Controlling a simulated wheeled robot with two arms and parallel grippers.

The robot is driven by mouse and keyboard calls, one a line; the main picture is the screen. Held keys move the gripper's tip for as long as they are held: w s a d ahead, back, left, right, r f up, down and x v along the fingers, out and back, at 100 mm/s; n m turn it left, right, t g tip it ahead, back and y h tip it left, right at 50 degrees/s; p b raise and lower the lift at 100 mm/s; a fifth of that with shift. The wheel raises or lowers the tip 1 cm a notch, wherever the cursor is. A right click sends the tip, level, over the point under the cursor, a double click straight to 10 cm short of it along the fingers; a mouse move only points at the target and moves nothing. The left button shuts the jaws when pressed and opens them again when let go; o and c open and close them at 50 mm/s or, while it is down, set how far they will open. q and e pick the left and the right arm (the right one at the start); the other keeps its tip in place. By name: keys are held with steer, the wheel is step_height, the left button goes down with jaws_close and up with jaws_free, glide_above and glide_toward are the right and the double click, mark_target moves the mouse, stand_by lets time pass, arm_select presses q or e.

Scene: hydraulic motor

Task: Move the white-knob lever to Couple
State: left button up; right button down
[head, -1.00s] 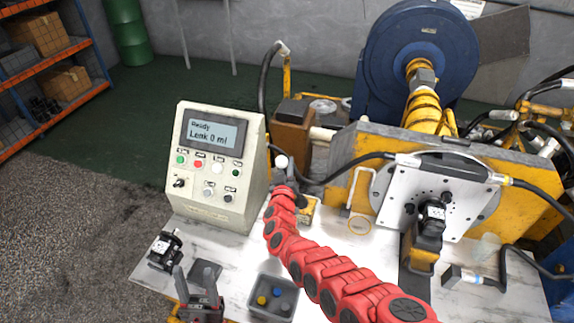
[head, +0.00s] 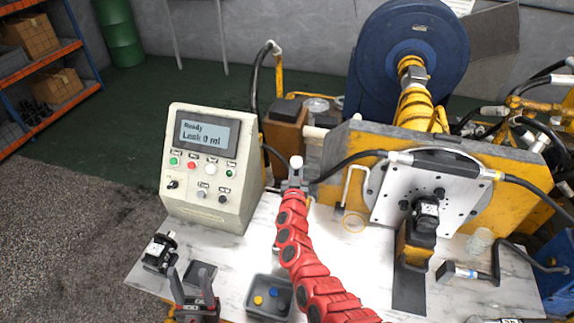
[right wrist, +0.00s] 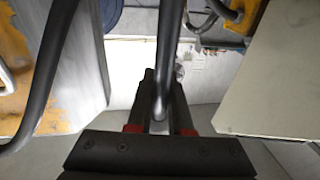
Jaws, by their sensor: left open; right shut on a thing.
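The white knob (head: 296,161) of the lever stands behind the control box's right side in the head view, just above my right gripper (head: 294,178). My right gripper is at the end of the red arm and is shut on the lever. In the right wrist view a grey lever rod (right wrist: 167,55) runs from the top edge down between the fingers (right wrist: 162,100). The lever's base and any Couple marking cannot be made out. My left gripper (head: 192,300) is open and empty at the table's front left, fingers up.
The control box (head: 212,160) reads "Ready, Leak 0 ml". A grey bin (head: 250,300) with coloured pieces and a small black part (head: 160,252) are on the white table (head: 355,265). The yellow motor stand (head: 338,170) and black hoses lie right of the lever.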

steer(key=shift+s+d+f+m+t+h+b, duration=0.2)
steer(key=shift+s+d+m+b, duration=0.1)
steer(key=shift+d+m+b, duration=0.55)
steer(key=shift+s+d+f+m+t+h+b, duration=0.15)
steer(key=shift+s+d+m+b, duration=0.15)
steer(key=shift+d+m+b, duration=0.6)
steer(key=shift+s+d+f+m+t+h+b, duration=0.1)
steer(key=shift+s+d+f+m+b, duration=0.15)
steer(key=shift+d+m+b, duration=0.6)
steer(key=shift+d, duration=0.1)
steer(key=c, duration=0.8)
jaws_free()
steer(key=shift+d, duration=0.1)
steer(key=shift+c, duration=0.2)
steer(key=shift+r, duration=0.1)
steer(key=shift+s, duration=0.1)
steer(key=b+v, duration=0.2)
steer(key=v, duration=1.5)
steer(key=shift+s, duration=0.15)
